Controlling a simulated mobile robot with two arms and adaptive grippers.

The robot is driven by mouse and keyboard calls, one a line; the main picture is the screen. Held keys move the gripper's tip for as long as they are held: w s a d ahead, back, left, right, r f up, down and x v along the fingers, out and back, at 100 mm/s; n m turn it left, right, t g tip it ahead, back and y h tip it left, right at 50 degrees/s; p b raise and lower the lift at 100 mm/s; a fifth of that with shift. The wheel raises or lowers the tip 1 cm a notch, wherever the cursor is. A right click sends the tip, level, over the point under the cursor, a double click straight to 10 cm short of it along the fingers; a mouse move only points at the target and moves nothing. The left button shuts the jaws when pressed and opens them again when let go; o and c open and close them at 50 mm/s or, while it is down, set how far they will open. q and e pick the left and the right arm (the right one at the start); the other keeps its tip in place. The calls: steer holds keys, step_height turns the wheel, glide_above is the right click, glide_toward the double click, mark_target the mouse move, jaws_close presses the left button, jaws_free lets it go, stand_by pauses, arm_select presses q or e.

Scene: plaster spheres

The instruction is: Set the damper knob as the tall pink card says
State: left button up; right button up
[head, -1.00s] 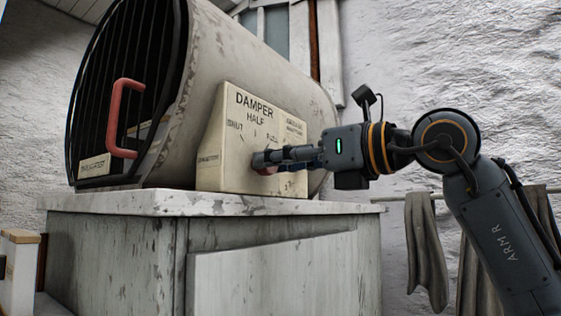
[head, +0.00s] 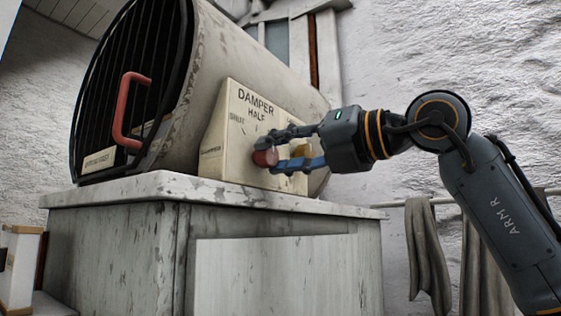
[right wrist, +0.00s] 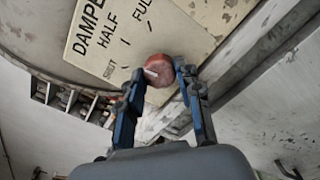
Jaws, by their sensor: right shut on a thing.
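The red damper knob (head: 266,158) sits on the cream panel (head: 225,165) marked DAMPER, with SHUT, HALF and FULL. In the right wrist view the knob (right wrist: 158,78) shows a pale mark on its left side, toward SHUT; its exact setting is hard to read. My right gripper (head: 267,156) is shut on the knob, one finger above and one below in the head view. In the right wrist view its blue fingers (right wrist: 155,82) stand on either side of the knob. The tall pink card is not in view. My left gripper is not in view.
The panel is on the side of a large kiln-like drum (head: 215,65) with a barred front and red handle (head: 122,110). It stands on a worn cabinet (head: 120,192). Grey cloths (head: 428,255) hang from a rail at right. A pale wooden-topped object (head: 22,260) stands at lower left.

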steer(key=shift+r+m, duration=0.1)
steer(key=shift+m, duration=0.5)
steer(key=shift+d, duration=0.1)
steer(key=o, duration=1.2)
steer(key=shift+c, duration=0.2)
steer(key=v, duration=1.2)
